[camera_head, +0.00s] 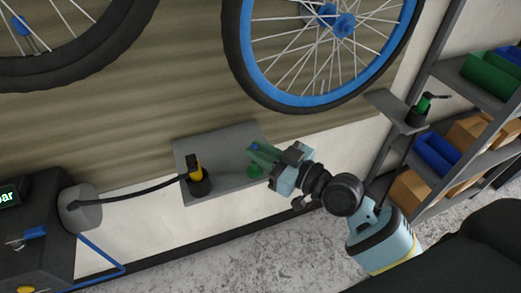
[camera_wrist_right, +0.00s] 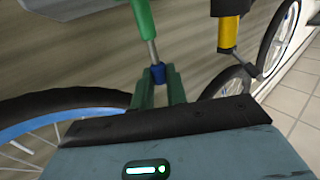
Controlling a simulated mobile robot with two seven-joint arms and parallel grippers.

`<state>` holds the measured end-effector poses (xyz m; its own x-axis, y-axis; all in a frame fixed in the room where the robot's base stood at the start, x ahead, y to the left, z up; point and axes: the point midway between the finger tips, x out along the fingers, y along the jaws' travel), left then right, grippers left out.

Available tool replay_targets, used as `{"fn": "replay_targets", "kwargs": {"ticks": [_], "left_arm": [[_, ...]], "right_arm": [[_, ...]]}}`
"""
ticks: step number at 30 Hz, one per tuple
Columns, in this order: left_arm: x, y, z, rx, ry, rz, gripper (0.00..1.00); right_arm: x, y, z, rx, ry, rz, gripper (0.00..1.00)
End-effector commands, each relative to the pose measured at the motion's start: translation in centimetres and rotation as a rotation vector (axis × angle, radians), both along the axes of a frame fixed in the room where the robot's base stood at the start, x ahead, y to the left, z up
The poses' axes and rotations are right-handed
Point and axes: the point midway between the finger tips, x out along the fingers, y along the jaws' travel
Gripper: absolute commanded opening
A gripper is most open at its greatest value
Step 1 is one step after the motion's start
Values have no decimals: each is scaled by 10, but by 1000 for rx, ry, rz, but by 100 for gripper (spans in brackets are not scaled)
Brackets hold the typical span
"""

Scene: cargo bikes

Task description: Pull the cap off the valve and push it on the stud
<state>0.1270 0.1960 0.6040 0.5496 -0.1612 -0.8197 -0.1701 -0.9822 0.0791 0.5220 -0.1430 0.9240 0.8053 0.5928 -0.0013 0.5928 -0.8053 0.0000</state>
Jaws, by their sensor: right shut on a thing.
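My right gripper (camera_head: 256,152) is over the grey wall shelf (camera_head: 225,180), next to a green post (camera_head: 255,171) standing on it. In the right wrist view, its green fingers (camera_wrist_right: 160,92) are shut on a small blue cap (camera_wrist_right: 158,73). The green post (camera_wrist_right: 145,20) ends in a thin silver stem (camera_wrist_right: 152,50), which lines up with the cap and appears to meet it. How far the stem sits inside the cap cannot be seen. Whether this stem is the valve or the stud I cannot tell. My left gripper is not in view.
A yellow hose head (camera_head: 195,170) stands in a black holder on the same shelf, left of my gripper. A blue-rimmed wheel (camera_head: 300,105) hangs above. A small side shelf (camera_head: 395,110) and a rack with bins (camera_head: 437,153) are at right.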

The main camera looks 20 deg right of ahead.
Motion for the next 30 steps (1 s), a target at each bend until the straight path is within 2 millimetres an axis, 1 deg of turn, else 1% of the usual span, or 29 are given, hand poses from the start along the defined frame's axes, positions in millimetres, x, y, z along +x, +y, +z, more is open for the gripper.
{"fn": "replay_targets", "kwargs": {"ticks": [30], "left_arm": [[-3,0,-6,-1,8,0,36]], "right_arm": [[0,0,-7,1,-1,0,0]]}}
